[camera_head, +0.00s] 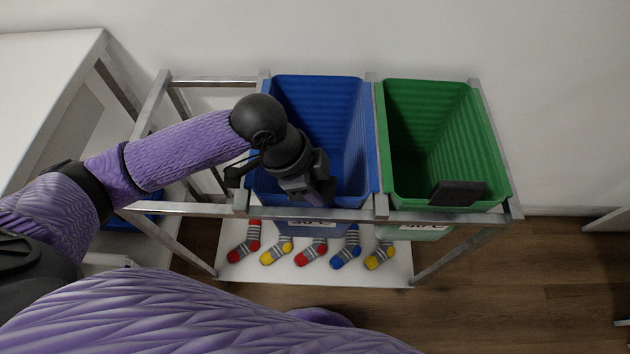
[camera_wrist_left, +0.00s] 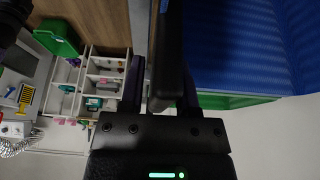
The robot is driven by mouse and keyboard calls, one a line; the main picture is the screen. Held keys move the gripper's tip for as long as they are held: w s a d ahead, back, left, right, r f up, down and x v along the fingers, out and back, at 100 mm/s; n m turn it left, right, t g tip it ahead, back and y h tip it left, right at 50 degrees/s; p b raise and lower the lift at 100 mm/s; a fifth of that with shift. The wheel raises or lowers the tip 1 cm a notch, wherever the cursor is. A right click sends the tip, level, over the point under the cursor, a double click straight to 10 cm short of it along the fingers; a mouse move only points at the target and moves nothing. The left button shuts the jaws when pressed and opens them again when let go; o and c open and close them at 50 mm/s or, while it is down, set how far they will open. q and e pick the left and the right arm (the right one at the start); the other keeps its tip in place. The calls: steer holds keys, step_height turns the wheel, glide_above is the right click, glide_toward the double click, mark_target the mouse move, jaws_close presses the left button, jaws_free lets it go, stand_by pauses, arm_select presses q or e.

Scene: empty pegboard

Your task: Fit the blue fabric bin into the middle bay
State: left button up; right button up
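The blue fabric bin (camera_head: 320,105) stands in the middle bay of the metal rack (camera_head: 190,210), its rim near the level of the green bin's rim. My left gripper (camera_head: 318,197) reaches over its front rim, hiding its handle. In the left wrist view the bin's ribbed blue wall (camera_wrist_left: 240,45) fills the upper right. There the two fingers of my left gripper (camera_wrist_left: 162,85) lie on both sides of a dark handle (camera_wrist_left: 166,50) and appear shut on it. My right gripper is out of view.
A green bin (camera_head: 485,140) with a dark handle (camera_head: 457,193) fills the right bay. The left bay is open at the top. Striped socks (camera_head: 311,251) lie on the lower shelf (camera_head: 290,275). A white table (camera_head: 40,75) stands at the left.

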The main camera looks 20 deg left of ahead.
arm_select(q)
steer(key=shift+o, duration=0.8)
steer(key=p+v, duration=0.5)
steer(key=v, duration=0.6)
steer(key=shift+r+p, duration=0.3)
steer(key=shift+a+r, duration=0.2)
steer(key=shift+r, duration=0.05)
steer(key=shift+s, duration=0.1)
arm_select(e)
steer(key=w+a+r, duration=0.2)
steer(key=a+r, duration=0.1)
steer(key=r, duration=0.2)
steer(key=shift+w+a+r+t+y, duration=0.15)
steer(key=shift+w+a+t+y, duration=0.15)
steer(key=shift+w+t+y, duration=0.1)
